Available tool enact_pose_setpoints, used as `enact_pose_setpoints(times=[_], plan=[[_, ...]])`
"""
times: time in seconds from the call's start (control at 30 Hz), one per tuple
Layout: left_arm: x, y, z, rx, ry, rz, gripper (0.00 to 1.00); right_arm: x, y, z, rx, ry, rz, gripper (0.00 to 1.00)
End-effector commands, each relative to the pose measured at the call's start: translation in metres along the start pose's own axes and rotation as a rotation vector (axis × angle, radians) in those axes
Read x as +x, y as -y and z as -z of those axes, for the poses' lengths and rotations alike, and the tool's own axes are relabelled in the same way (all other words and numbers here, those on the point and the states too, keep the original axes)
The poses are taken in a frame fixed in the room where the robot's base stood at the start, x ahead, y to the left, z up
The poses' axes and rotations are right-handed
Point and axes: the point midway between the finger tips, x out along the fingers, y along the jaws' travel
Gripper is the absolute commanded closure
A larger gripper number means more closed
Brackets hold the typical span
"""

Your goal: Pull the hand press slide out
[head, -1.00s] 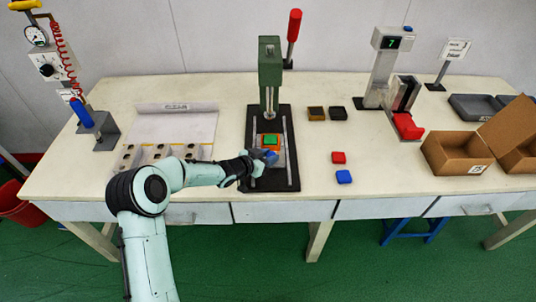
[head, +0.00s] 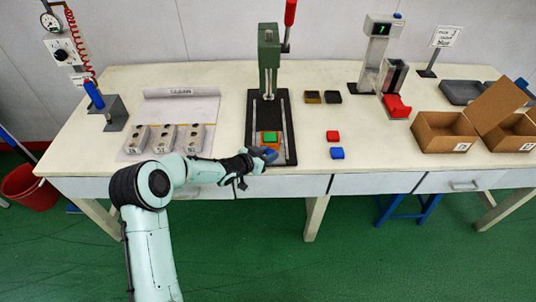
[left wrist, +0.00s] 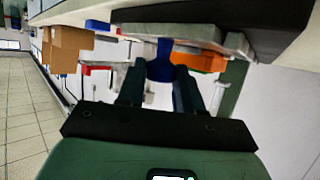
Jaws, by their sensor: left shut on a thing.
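The green hand press (head: 268,62) stands at the back middle of the table on a black base (head: 252,120) with two pale rails. Its slide (head: 281,156) lies between the rails towards the table's front edge, clear in front of the column. It carries an orange block with a green top (head: 270,137). My left gripper (head: 264,155) is shut on the slide's blue handle at the front of the base. The left wrist view shows the blue handle (left wrist: 162,62) between the two dark fingers, with the orange block (left wrist: 205,62) beyond. My right gripper is not in view.
The press's red lever (head: 290,12) points up. Red (head: 333,136) and blue (head: 337,153) blocks lie right of the base. Pale moulds (head: 165,138) lie left. Cardboard boxes (head: 440,132) stand at the right.

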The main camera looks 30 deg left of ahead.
Motion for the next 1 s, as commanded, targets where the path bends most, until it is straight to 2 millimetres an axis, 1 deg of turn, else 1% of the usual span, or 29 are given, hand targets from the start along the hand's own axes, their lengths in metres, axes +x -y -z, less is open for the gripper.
enact_pose_setpoints(times=[0.03, 0.2, 0.23, 0.3, 0.57, 0.67, 0.77, 0.87, 1.0], plan=[[0.0, -0.003, -0.003, -0.002, 0.005, -0.006, 1.0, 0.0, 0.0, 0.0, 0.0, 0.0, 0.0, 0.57], [0.0, -0.004, -0.004, -0.002, 0.006, -0.008, 1.0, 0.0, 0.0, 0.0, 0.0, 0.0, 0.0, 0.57], [0.0, -0.004, -0.004, -0.002, 0.007, -0.008, 0.61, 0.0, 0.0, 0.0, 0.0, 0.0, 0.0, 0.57], [0.0, -0.004, -0.004, -0.002, 0.007, -0.008, 0.41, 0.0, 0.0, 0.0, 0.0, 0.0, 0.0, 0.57], [0.0, -0.003, -0.002, -0.001, 0.004, -0.005, 0.41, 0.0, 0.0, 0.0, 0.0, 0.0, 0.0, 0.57], [-0.004, -0.002, -0.002, -0.001, 0.003, -0.004, 0.41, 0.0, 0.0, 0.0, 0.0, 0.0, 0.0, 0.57], [-0.016, -0.001, -0.001, 0.001, 0.003, -0.003, 0.41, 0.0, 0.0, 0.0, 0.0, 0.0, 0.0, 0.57], [-0.036, -0.001, -0.002, -0.001, 0.004, -0.001, 0.41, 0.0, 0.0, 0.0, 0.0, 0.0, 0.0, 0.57], [-0.069, 0.0, -0.001, 0.001, 0.005, 0.0, 0.41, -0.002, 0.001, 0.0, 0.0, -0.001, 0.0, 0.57]])
